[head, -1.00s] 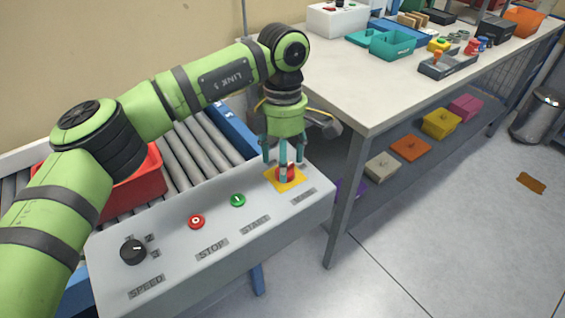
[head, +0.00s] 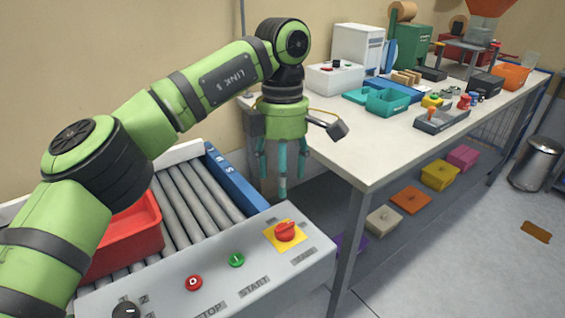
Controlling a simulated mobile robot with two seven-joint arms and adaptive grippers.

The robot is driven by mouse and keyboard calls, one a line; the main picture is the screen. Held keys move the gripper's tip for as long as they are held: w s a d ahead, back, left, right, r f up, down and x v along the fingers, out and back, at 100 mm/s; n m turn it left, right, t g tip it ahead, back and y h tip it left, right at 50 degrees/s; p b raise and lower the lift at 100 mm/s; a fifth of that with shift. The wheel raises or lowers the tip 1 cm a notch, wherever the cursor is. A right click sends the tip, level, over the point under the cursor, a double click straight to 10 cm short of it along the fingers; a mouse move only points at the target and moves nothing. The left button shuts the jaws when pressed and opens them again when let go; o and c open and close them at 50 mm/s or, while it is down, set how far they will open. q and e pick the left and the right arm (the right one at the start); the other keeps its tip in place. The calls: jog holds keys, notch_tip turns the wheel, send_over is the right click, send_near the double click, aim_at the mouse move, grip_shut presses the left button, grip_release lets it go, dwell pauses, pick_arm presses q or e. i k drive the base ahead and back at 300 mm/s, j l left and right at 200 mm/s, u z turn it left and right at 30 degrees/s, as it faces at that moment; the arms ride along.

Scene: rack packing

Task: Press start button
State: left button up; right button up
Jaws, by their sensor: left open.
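The green start button (head: 237,260) sits on the grey sloped control panel (head: 225,290), above the START label. The red stop button (head: 194,283) is to its left. My right gripper is not in view.
A roller conveyor (head: 194,185) with a red crate (head: 128,236) lies behind the panel. A white-topped table (head: 375,160) stands to the right, with bins and tools on it. A black speed knob (head: 126,311) is at the panel's lower left.

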aim_at(237, 260)
jog(key=k+l, duration=0.8)
jog(key=l, duration=0.1)
